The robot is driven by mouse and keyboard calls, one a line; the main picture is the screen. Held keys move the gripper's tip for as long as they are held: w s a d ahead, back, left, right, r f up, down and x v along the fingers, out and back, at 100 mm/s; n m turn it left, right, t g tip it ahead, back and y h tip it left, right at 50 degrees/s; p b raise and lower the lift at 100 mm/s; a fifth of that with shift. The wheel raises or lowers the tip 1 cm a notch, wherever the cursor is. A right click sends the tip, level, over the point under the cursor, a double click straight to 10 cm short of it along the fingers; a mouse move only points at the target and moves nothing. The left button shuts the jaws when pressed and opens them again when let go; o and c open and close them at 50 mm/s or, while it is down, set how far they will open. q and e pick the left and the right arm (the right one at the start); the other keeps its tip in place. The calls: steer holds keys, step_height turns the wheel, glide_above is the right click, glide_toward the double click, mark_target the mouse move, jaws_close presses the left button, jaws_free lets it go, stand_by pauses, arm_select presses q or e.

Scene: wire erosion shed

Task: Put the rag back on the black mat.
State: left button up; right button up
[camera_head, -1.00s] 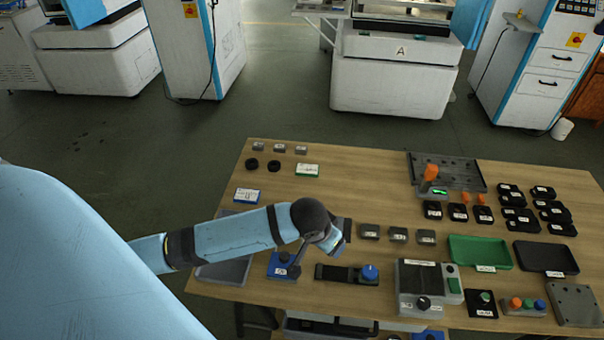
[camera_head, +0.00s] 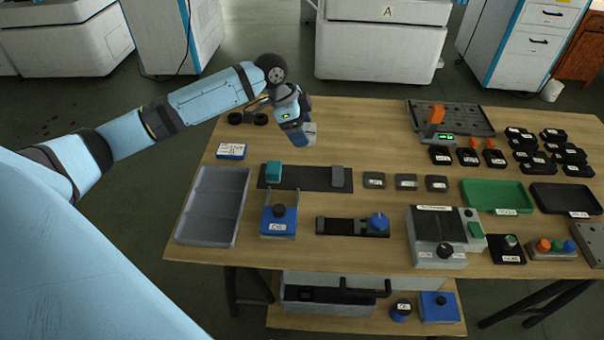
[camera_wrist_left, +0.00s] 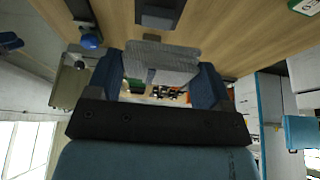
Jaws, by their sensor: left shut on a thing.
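The black mat (camera_head: 305,178) lies on the wooden table, with a teal block (camera_head: 273,171) on its left end and a dark grey block (camera_head: 337,176) on its right end. The middle of the mat is bare. My left gripper (camera_head: 302,136) is above the table behind the mat. It is shut on the grey rag, which shows as a pale patch (camera_head: 311,132) beside the fingers. In the left wrist view the folded grey rag (camera_wrist_left: 160,62) sits between the two blue fingers. My right gripper is not in view.
A grey tray (camera_head: 240,212) is left of the mat, and a blue-based device (camera_head: 279,222) stands in front of it. Several small grey blocks (camera_head: 406,182) are to its right. Green (camera_head: 497,208) and black trays lie further right. Open tabletop lies behind the mat.

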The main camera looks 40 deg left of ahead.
arm_select(q)
steer(key=b, duration=0.1)
glide_above(306, 177)
steer(key=a, duration=0.1)
steer(key=f, duration=0.6)
steer(key=s+f, duration=0.1)
steer(key=f, duration=0.2)
steer(key=shift+a+f, duration=0.1)
steer(key=shift+f, duration=0.6)
step_height(306, 177, down, 4)
steer(key=shift+f, duration=0.15)
steer(key=o, duration=0.5)
steer(key=shift+f, duration=0.1)
steer(key=shift+o, duration=0.2)
